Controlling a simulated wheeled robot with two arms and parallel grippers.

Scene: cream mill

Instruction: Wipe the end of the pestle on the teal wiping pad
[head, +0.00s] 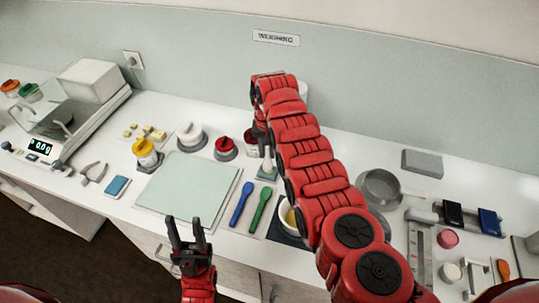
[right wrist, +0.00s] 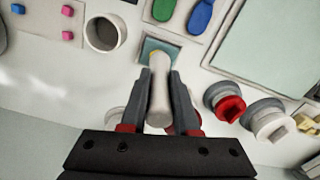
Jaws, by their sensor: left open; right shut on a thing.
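My right gripper (right wrist: 160,78) is shut on the white pestle (right wrist: 160,95). The pestle (head: 267,160) points down over the teal wiping pad (head: 265,175), which shows as a small teal square in the right wrist view (right wrist: 148,45). A yellowish smear shows near the pestle's lower end. I cannot tell whether the end touches the pad. My left gripper (head: 188,235) is open and empty near the counter's front edge. A white bowl (head: 284,215) with yellow contents is partly hidden by my right arm.
Blue spoon (head: 241,204) and green spoon (head: 260,210) lie in front of the pad. A pale green mat (head: 188,184) lies to the left. A red-lidded jar (head: 225,146) stands left of the pad.

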